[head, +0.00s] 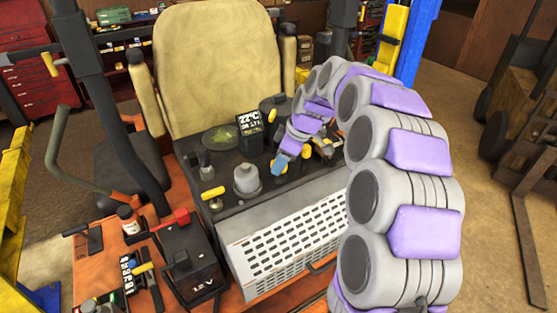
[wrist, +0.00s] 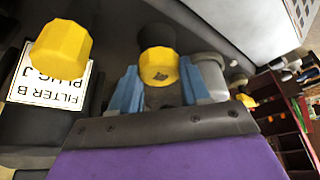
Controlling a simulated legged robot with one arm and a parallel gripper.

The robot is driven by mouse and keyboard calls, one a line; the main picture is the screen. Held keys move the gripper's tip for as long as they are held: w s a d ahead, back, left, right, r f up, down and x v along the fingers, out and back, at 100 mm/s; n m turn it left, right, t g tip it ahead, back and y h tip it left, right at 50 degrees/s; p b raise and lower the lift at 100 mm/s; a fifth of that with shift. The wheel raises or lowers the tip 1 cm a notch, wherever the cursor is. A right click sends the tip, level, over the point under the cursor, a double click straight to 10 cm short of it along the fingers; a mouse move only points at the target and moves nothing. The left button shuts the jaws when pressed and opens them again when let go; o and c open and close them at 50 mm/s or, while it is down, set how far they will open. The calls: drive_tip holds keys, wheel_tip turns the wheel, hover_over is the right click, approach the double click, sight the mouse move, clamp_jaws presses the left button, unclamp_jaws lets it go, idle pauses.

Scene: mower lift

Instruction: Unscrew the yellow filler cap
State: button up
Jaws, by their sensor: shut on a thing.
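My gripper is shut on this cap. In the head view, my gripper (head: 281,162) reaches down onto the dark deck in front of the beige seat, and it hides most of the cap. A second yellow ridged cap (wrist: 62,48) stands to the left in the wrist view, beside a white label (wrist: 65,88) reading "FILTER B PLUG J".
A grey cylindrical fitting (head: 246,178) stands on the deck left of my gripper. A small display (head: 249,123) reading 22°C is behind it. A white perforated panel (head: 290,235) lies in front. A black 12 V box (head: 188,262) stands at lower left.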

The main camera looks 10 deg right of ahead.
drive_tip(key=shift+w+n+b, duration=0.2)
drive_tip(key=shift+n+b, duration=0.2)
drive_tip(key=shift+b, duration=0.2)
drive_tip(key=shift+f+n+g+b, duration=0.1)
drive_tip(key=shift+n+g+b, duration=0.4)
drive_tip(key=shift+n+b, duration=0.6)
drive_tip(key=shift+d+n+g+b, duration=0.1)
drive_tip(key=shift+n+g+b, duration=0.4)
drive_tip(key=shift+n, duration=0.7)
drive_tip(key=shift+c, duration=0.2)
drive_tip(key=shift+n, duration=0.5)
drive_tip(key=shift+r+y, duration=0.2)
drive_tip(key=shift+y, duration=0.1)
